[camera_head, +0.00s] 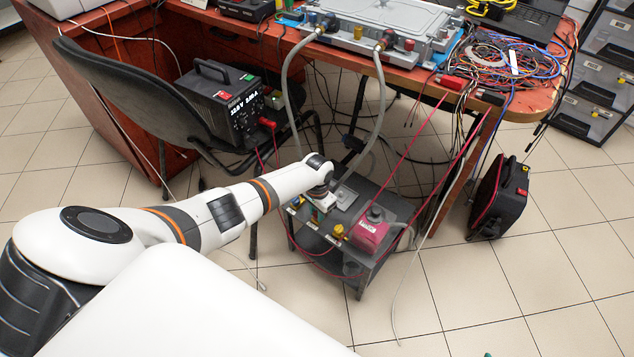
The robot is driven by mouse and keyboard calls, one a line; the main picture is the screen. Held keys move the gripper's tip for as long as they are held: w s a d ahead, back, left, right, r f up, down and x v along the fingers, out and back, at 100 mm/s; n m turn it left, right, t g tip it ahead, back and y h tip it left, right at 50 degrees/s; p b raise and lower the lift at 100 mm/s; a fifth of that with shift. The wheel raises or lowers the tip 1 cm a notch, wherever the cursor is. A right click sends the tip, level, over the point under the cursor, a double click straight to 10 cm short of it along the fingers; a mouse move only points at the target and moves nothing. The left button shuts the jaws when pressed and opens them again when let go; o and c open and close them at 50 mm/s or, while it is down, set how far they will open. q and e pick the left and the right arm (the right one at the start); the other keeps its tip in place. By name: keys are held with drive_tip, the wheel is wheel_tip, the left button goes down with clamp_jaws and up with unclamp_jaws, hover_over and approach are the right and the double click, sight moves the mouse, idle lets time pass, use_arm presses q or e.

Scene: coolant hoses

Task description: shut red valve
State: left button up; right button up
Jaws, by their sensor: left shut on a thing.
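My left arm reaches in from the left to a low dark cart (358,268) under the table edge. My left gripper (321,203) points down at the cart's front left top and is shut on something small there. The gripper covers most of it. A little red and green shows at the fingertips, which fits the red valve, but its handle angle is hidden. Small yellow fittings show at the cart's front edge, one a yellow knob (339,231) right of the gripper. A red pump-like unit (369,232) sits on the cart's right. My right gripper is not in view.
Grey hoses (379,110) run down from a metal cold plate (385,22) on the red table (345,58). A black power supply (225,100), a chair (130,88) and a black bag (497,198) stand around. Red cables hang right of the cart. Floor in front is clear.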

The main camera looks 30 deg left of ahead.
use_arm(q)
drive_tip(key=shift+m, duration=0.6)
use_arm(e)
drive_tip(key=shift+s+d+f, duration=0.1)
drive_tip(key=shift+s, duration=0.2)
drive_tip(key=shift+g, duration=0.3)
use_arm(q)
drive_tip(key=o, duration=1)
